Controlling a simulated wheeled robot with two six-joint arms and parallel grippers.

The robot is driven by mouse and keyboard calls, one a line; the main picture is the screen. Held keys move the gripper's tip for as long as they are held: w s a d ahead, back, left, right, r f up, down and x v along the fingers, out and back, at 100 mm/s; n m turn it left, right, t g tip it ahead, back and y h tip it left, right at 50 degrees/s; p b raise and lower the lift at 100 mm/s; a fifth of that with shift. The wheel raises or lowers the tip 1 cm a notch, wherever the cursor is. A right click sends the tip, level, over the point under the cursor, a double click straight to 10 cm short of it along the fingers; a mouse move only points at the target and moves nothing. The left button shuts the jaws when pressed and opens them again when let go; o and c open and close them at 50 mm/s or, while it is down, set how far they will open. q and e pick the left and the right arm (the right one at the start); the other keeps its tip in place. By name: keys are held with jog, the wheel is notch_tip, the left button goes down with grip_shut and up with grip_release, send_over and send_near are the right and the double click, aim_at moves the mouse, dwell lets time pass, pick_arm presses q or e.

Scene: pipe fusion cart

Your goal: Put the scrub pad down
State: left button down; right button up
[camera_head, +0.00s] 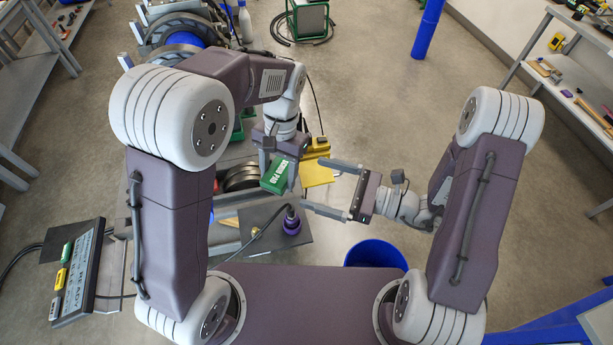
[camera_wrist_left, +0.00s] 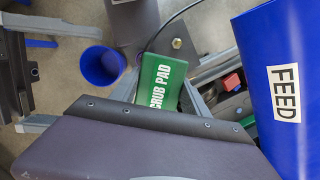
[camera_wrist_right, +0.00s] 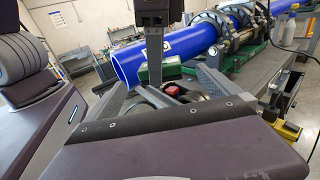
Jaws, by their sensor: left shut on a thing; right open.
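The green scrub pad (camera_head: 276,177), with white lettering, is between the fingers of my left gripper (camera_head: 279,180) near the middle of the head view. The left gripper is shut on it. In the left wrist view the scrub pad (camera_wrist_left: 160,82) shows between the two grey fingers, its lettering facing the camera. It is held above the cart; the exact height cannot be told. My right gripper (camera_head: 318,185) is open and empty, just right of the pad, its fingers pointing left toward it.
A dark plate (camera_head: 262,217) with a purple-based corded tool (camera_head: 292,225) is nearer. A blue bucket (camera_head: 375,253) stands at right. A blue pipe labelled FEED (camera_wrist_left: 285,95) is close in the left wrist view.

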aim_at(268, 169)
jog(key=x, duration=1)
jog(key=shift+a, duration=0.35)
jog(key=c, duration=0.9)
pick_arm(q)
jog(key=c, duration=0.9)
grip_release()
jog(key=shift+c, duration=0.2)
pick_arm(e)
jog(key=shift+c, duration=1.4)
pick_arm(q)
jog(key=o, duration=0.5)
jog(key=shift+w+r, duration=0.1)
